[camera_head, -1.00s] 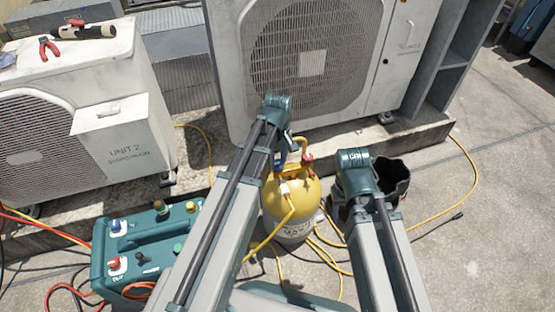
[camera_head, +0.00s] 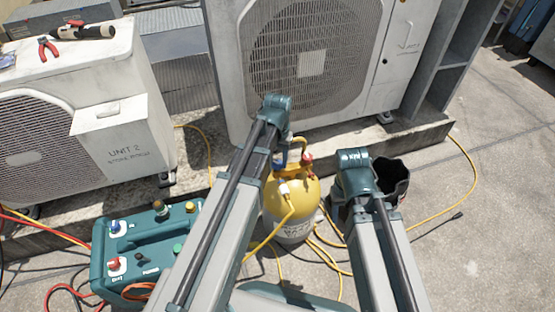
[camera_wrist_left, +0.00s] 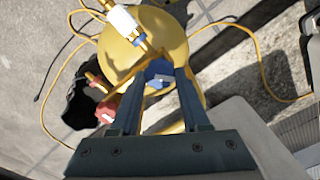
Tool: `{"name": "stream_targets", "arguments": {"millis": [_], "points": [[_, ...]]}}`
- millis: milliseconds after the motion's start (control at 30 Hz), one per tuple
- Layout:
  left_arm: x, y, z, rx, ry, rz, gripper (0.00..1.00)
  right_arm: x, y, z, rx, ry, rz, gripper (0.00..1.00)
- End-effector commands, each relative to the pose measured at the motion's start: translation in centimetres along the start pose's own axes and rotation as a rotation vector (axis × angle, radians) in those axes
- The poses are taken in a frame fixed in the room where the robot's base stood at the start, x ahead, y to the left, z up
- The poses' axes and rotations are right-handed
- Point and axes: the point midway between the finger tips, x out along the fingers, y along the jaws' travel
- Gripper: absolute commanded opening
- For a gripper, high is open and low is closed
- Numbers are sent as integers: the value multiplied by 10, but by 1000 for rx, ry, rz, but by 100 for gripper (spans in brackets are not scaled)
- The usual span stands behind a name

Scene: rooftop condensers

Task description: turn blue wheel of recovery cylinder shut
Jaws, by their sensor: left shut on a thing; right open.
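The yellow recovery cylinder (camera_head: 296,207) stands upright on the ground in the middle of the head view, with a white label low on its side. At its top are a blue wheel (camera_head: 280,161) and a red wheel (camera_head: 306,160). In the left wrist view, my left gripper (camera_wrist_left: 163,80) has its two fingers shut on the blue wheel (camera_wrist_left: 158,68), which is partly hidden between them. The red wheel (camera_wrist_left: 104,112) is beside the left finger, apart from it. In the head view my left forearm hides most of that gripper. My right gripper is hidden behind its own arm.
A black bucket (camera_head: 398,172) stands right of the cylinder. Yellow hoses (camera_head: 333,243) lie around its base. A teal machine (camera_head: 140,243) sits at the left. White condenser units (camera_head: 225,60) stand behind on a concrete ledge. The ground at right is mostly clear.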

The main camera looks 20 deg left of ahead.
Motion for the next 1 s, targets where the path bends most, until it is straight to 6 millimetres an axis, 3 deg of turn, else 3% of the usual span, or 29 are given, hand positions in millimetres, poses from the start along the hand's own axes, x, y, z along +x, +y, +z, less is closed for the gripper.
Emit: {"name": "stream_targets", "arguments": {"millis": [500,1000], "points": [[0,1,0,459,0,0,0,0,0,0,0,0,0,50],[0,1,1,683,0,0,0,0,0,0,0,0,0,50]]}}
